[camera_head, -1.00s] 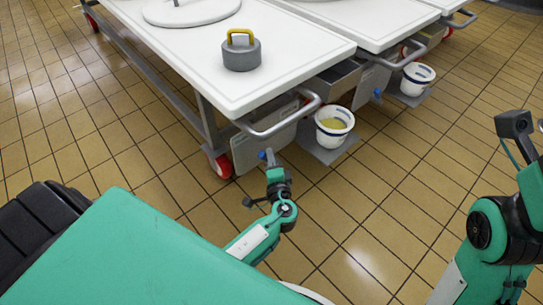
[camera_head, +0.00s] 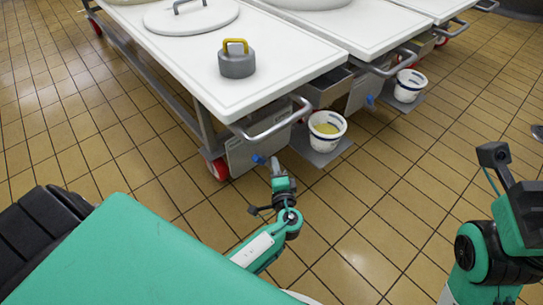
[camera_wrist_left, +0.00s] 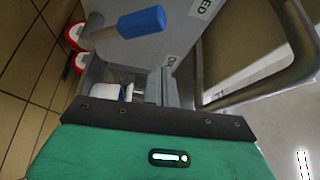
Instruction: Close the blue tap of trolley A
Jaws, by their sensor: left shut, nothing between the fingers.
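The blue tap (camera_head: 258,159) is on the end panel of the nearest trolley (camera_head: 224,112), low under its push handle. In the left wrist view the blue tap handle (camera_wrist_left: 142,21) is large, at upper left, close to a label ending in "ED"; a second label is partly hidden. My left gripper (camera_head: 277,163) is shut and empty, just right of the tap in the head view. The wrist view shows its grey fingers (camera_wrist_left: 155,88) below the blue handle, with no clear contact. I cannot read a trolley letter. My right arm shows at right, but its fingers do not.
A white bucket (camera_head: 327,128) with yellowish contents stands on a low shelf right of the tap. The push handle (camera_head: 275,128) juts out above. A second trolley (camera_head: 372,45) has its own blue tap and bucket (camera_head: 409,86). Tiled floor in front is clear.

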